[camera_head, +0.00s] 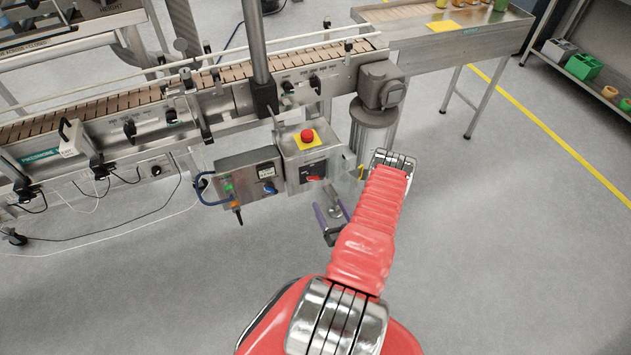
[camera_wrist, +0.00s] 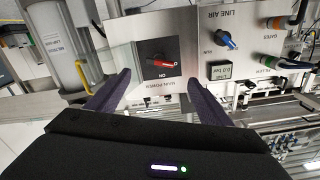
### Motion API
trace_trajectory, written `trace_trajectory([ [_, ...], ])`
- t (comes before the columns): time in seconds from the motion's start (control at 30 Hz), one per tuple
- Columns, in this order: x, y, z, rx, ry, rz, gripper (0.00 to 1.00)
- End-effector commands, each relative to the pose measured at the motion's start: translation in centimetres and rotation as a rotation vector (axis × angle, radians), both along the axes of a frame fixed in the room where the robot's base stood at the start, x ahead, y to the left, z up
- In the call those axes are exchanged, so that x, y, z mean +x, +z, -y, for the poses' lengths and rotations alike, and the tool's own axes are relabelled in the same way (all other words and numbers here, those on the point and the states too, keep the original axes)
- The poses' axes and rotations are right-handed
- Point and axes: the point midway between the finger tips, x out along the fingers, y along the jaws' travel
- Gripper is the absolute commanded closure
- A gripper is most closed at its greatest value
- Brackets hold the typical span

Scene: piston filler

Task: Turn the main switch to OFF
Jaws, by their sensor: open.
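The main switch (camera_wrist: 162,61) is a red rotary handle on a black square plate, set in a grey panel marked MAIN POWER. In the wrist view its handle lies nearly crosswise, with the word ON just below it. In the head view the main switch (camera_head: 314,178) shows as a small red spot below the red emergency button. My gripper (camera_wrist: 158,77) is open, its two dark purple fingers apart on either side of the switch in the picture, with nothing between them. In the head view my gripper (camera_head: 330,204) is just below and in front of the switch box.
A red emergency button (camera_head: 307,136) sits on the yellow-topped box. Left of it, a control box (camera_head: 250,180) carries a blue knob (camera_wrist: 227,40) marked LINE AIR and a small display (camera_wrist: 221,71). A motor (camera_head: 381,88) stands at the right; the conveyor (camera_head: 170,95) runs behind.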

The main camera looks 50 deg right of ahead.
Motion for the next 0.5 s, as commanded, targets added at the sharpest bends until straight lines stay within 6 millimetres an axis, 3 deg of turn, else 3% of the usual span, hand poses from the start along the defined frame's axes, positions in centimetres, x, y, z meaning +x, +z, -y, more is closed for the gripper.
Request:
trace_trajectory([
  [0.5, 0.38, 0.0, 0.17, 0.019, 0.002, 0.012, 0.27],
])
